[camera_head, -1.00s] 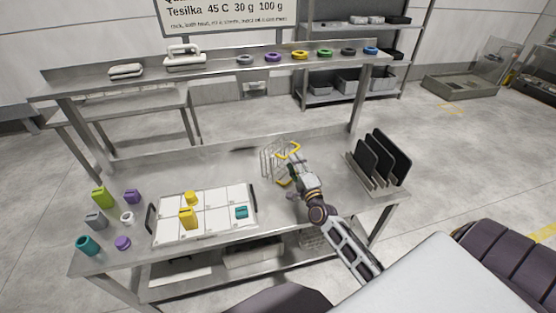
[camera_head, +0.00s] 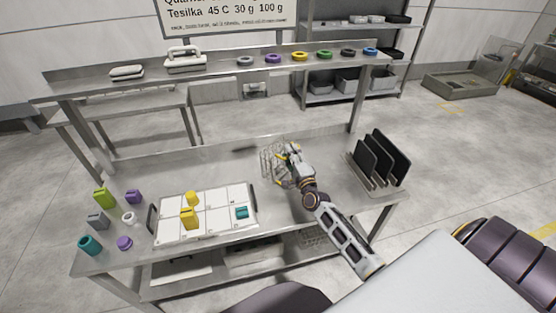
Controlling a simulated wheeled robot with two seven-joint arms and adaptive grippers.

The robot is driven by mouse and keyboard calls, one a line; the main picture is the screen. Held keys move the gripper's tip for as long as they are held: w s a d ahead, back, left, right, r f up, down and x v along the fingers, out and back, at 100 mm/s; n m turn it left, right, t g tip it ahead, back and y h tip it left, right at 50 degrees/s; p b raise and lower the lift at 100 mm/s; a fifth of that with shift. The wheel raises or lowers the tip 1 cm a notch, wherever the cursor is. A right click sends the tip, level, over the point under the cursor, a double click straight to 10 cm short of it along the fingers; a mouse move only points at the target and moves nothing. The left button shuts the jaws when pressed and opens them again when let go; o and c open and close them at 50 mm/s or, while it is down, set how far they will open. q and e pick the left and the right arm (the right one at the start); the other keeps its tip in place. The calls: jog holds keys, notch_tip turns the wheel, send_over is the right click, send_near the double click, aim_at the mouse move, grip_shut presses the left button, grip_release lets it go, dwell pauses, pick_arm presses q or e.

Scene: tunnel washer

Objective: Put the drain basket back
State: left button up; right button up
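A wire basket (camera_head: 268,160), which looks like the drain basket, stands on the metal table towards the back, right of its middle. My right gripper (camera_head: 283,165) is at the right side of this basket and covers part of it. Its yellow-edged fingers overlap the wires, so I cannot tell whether they are open or closed on a wire. My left gripper is not in view.
A white gridded tray (camera_head: 215,213) with yellow and teal pieces is left of my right arm. A rack of black plates (camera_head: 380,160) stands at the table's right end. Several coloured pieces lie at the left end. Coloured rings line the raised shelf (camera_head: 215,66).

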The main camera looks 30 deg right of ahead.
jog(key=shift+c, duration=0.2)
dwell(0.3)
grip_shut()
jog(key=shift+r, duration=0.1)
